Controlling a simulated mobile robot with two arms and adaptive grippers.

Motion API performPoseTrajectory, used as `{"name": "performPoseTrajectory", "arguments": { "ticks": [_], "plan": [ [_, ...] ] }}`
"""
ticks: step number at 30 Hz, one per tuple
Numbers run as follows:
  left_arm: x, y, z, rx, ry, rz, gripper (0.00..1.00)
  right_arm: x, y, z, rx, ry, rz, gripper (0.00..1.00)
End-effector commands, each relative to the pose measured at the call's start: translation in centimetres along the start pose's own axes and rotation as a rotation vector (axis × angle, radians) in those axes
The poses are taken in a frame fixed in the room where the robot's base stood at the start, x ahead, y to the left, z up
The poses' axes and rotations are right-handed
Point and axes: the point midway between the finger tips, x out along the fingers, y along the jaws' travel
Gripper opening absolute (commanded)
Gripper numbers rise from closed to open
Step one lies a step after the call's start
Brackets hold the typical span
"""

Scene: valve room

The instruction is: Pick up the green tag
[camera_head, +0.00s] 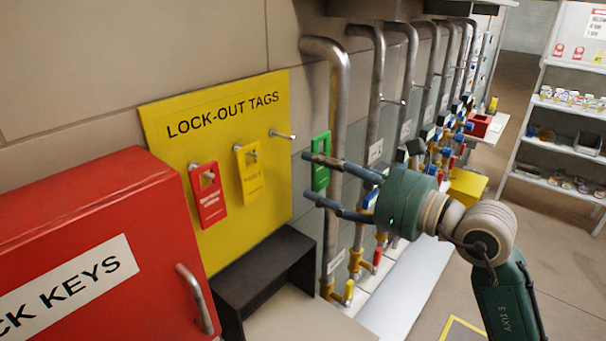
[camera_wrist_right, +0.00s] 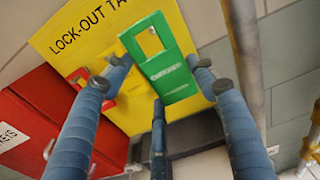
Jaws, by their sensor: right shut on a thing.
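The green tag (camera_head: 320,177) hangs in the air just right of the yellow lock-out tags board (camera_head: 222,230), clear of the board's pegs. My right gripper (camera_head: 310,176) reaches in from the right, shut on the green tag. In the right wrist view the green tag (camera_wrist_right: 172,72) shows its face with a square hole at the top, between the fingers of the right gripper (camera_wrist_right: 160,75). A bare peg (camera_head: 282,134) sticks out of the board's right side. My left gripper is not in view.
A red tag (camera_head: 209,208) and a yellow tag (camera_head: 250,178) hang on the board. Vertical pipes (camera_head: 337,130) with valves line the wall behind the gripper.

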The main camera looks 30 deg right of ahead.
Motion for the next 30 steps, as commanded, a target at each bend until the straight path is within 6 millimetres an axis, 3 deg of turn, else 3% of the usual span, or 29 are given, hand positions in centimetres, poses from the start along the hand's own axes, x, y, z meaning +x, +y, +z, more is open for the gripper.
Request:
{"name": "performPoseTrajectory", "arguments": {
  "ticks": [3, 6, 17, 24, 30],
  "plan": [
    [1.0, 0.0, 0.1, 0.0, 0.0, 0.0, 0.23, -1.8, 0.1, -0.4, -0.004, 0.001, -0.001, 0.39],
    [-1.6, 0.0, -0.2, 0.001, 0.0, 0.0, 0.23, -2.2, 0.2, 0.5, 0.007, 0.005, 0.009, 0.39],
    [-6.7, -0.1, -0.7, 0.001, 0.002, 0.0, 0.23, -4.7, 0.0, 0.4, 0.007, 0.004, -0.001, 0.39],
    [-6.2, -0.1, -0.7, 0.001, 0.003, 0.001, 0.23, -7.2, 0.0, -0.4, 0.001, 0.001, -0.001, 0.39],
    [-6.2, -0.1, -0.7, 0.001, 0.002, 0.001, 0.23, -7.7, 0.0, -0.4, -0.002, 0.0, 0.0, 0.39]
  ]
}}
